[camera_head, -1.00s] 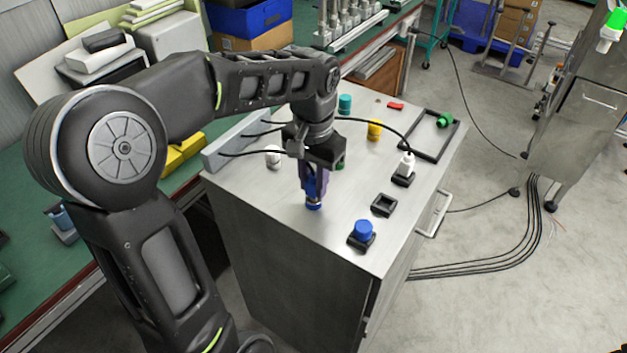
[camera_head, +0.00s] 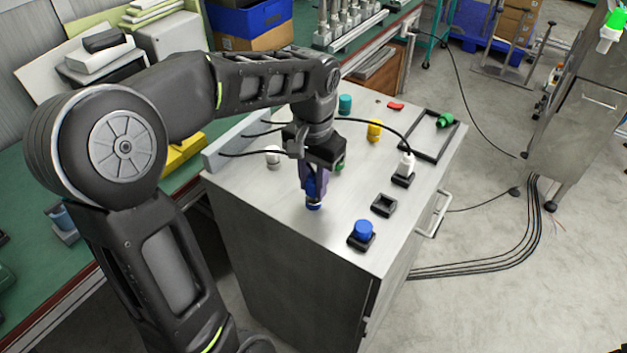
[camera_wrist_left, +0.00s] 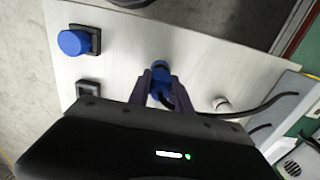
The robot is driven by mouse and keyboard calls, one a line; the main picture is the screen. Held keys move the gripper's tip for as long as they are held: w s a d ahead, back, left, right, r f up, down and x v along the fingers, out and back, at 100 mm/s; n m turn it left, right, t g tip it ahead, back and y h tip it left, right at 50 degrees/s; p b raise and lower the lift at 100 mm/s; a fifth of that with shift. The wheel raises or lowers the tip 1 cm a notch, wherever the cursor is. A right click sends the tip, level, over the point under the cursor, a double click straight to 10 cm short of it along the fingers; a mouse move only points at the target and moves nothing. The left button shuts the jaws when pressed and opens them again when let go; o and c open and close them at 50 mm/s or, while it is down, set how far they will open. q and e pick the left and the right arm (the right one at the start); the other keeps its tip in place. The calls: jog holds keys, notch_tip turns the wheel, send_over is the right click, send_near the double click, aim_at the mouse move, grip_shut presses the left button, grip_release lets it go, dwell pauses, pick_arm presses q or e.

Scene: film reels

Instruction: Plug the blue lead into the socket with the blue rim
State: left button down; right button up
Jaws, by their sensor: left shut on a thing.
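My left gripper (camera_head: 313,192) points down over the near left part of the metal cabinet top (camera_head: 285,215). It is shut on the blue lead's plug (camera_head: 313,206), whose blue end shows below the fingertips, at or just above the surface. In the left wrist view the blue plug (camera_wrist_left: 160,72) sits between the fingers. The fingers hide part of it, and I cannot tell whether it touches anything beneath. A black square socket with a blue round top (camera_head: 362,230) stands to the right, apart from the gripper; it also shows in the left wrist view (camera_wrist_left: 73,42). My right gripper is not in view.
An empty black square socket (camera_head: 383,205) and a white plug (camera_head: 408,164) in another socket stand along the right side. A white piece (camera_head: 272,157), yellow cylinder (camera_head: 375,129), teal cylinder (camera_head: 345,103) and black frame (camera_head: 431,140) are farther back. Black leads arch from the grey panel (camera_head: 225,148).

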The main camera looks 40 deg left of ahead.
aim_at(313, 180)
pick_arm(q)
jog(key=shift+f+b, duration=0.35)
jog(key=shift+f, duration=0.15)
jog(key=c, duration=1.5)
grip_release()
jog(key=shift+o, duration=0.2)
jog(key=shift+r, duration=0.1)
notch_tip(313, 180, up, 11)
jog(key=p, duration=0.9)
